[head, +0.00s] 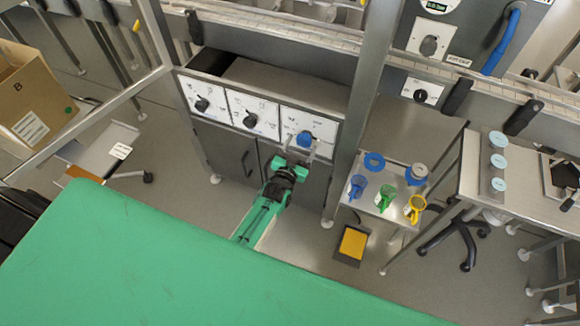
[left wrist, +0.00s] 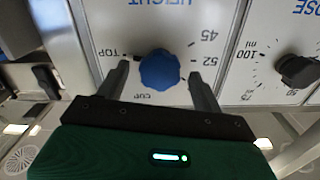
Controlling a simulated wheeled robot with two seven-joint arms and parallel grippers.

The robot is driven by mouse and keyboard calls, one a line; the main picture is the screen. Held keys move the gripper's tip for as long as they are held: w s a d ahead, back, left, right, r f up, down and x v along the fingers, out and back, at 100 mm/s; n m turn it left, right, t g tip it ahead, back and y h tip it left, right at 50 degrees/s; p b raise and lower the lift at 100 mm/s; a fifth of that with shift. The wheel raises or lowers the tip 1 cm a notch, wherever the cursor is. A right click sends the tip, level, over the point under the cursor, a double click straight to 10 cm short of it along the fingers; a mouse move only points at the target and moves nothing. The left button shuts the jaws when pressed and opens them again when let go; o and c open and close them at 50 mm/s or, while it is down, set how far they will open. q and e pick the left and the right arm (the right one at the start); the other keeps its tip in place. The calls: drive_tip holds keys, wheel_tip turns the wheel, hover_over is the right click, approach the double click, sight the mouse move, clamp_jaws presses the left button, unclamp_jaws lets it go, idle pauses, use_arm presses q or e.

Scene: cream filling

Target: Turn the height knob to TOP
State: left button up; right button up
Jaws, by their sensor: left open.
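The blue height knob (head: 304,139) is on the rightmost white panel of the machine front. In the left wrist view the knob (left wrist: 160,71) sits under an upside-down HEIGHT label, with TOP at its left, 52 and 45 at its right and CUP below. Which mark it points to is hard to tell. My left gripper (head: 300,149) is at the knob; in the left wrist view its open fingers (left wrist: 158,76) stand on either side of the knob, with small gaps visible. My right gripper is not in view.
Two black knobs (head: 202,104) (head: 251,119) are on panels to the left. A metal post (head: 357,110) stands just right of the height panel. Beyond it is a small table (head: 372,214) with blue, green and yellow funnel-like pieces. A green surface (head: 180,265) fills the foreground.

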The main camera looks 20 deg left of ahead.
use_arm(q)
drive_tip(key=s, duration=1.1)
drive_tip(key=shift+s+a+b, duration=0.2)
drive_tip(key=shift+s+b, duration=0.05)
drive_tip(key=shift+b, duration=0.15)
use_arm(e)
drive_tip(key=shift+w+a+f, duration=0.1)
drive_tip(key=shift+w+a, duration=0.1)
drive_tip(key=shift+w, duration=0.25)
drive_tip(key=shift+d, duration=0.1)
